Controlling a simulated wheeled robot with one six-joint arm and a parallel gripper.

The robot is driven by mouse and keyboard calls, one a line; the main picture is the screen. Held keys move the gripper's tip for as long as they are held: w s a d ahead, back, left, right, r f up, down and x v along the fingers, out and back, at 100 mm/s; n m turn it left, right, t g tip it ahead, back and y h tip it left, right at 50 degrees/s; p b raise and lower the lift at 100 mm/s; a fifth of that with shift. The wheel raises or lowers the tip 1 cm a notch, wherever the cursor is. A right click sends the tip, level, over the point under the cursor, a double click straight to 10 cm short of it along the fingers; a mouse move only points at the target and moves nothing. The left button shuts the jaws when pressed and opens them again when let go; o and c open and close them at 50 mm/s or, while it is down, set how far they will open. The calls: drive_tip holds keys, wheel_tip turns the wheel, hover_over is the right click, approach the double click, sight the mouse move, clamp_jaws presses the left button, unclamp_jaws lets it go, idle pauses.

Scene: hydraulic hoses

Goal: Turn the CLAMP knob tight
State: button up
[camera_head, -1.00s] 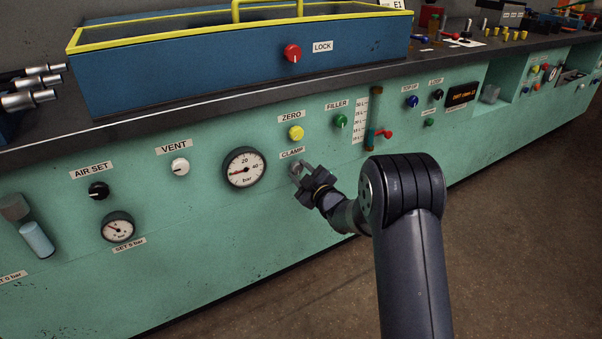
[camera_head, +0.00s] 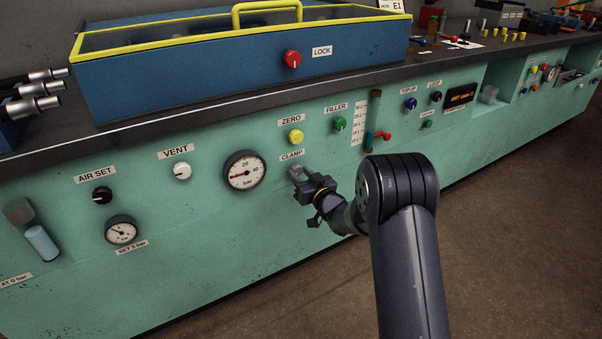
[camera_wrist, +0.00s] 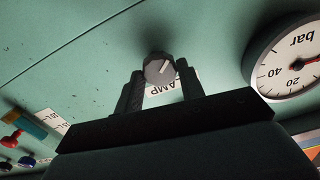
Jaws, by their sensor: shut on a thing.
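The CLAMP knob (camera_wrist: 160,69) is a dark grey round knob with a pale pointer line, on the green panel. In the wrist view it sits between the tips of my two fingers, and my gripper (camera_head: 301,177) is shut on it. In the head view my gripper is at the panel just below the CLAMP label (camera_head: 292,155) and hides the knob. The label shows partly, upside down, behind the fingers in the wrist view.
A pressure gauge (camera_head: 245,171) is close to the left of my gripper. The yellow ZERO knob (camera_head: 295,136) and green FILLER knob (camera_head: 339,124) are above. A red lever (camera_head: 382,136) sticks out to the right. The panel below is clear.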

drive_tip(key=m+p, duration=0.1)
drive_tip(key=m, duration=0.3)
drive_tip(key=shift+m+p, duration=0.65)
drive_tip(key=shift+m, duration=1.05)
drive_tip(key=o, duration=1)
drive_tip(key=p+v, duration=0.2)
drive_tip(key=v, duration=0.8)
drive_tip(key=shift+s+d, duration=0.3)
drive_tip(key=shift+w, duration=0.1)
